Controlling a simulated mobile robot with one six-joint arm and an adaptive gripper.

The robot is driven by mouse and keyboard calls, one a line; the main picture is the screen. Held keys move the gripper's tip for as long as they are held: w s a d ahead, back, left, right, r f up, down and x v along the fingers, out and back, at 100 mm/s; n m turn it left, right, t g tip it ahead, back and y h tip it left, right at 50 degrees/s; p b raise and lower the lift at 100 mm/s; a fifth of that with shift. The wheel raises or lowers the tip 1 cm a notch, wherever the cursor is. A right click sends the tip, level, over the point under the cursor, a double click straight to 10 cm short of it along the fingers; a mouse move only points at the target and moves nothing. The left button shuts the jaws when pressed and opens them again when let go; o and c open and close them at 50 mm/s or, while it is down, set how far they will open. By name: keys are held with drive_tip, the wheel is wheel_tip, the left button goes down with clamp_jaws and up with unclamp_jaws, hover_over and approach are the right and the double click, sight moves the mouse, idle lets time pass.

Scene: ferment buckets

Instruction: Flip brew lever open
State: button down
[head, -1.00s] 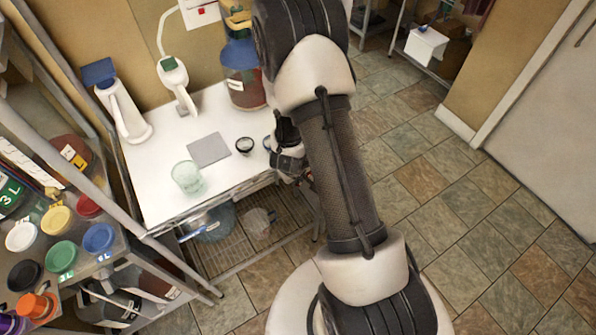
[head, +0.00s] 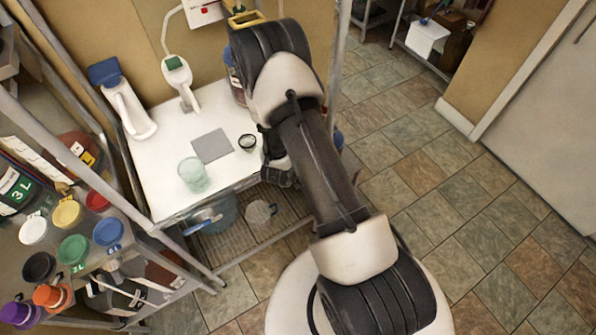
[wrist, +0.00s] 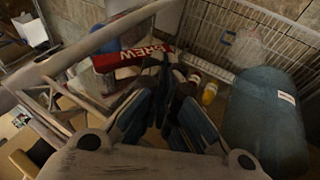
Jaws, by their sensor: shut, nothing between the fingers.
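A red label reading BREW (wrist: 150,53) shows near the top middle of the wrist view, just beyond my fingers. I cannot make out the lever itself or how it is set. My gripper (wrist: 164,75) is shut and empty in the wrist view, its dark fingers pointing toward the label. Whether it touches anything there I cannot tell. In the head view my gripper (head: 278,172) is partly seen at the white table's right front edge, its fingertips hidden by the table and my arm.
The white table (head: 165,165) holds a greenish glass (head: 194,175), a grey square (head: 212,146) and a small dark-rimmed cup (head: 247,142). A shelf with colored lids stands at left. A large blue jug (wrist: 265,115) fills the wrist view's right. Floor at right is clear.

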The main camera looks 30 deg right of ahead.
drive_tip(key=shift+d+f, duration=0.15)
drive_tip(key=shift+f, duration=0.2)
idle(0.3)
drive_tip(key=shift+r+p, duration=0.65)
drive_tip(key=shift+r, duration=0.1)
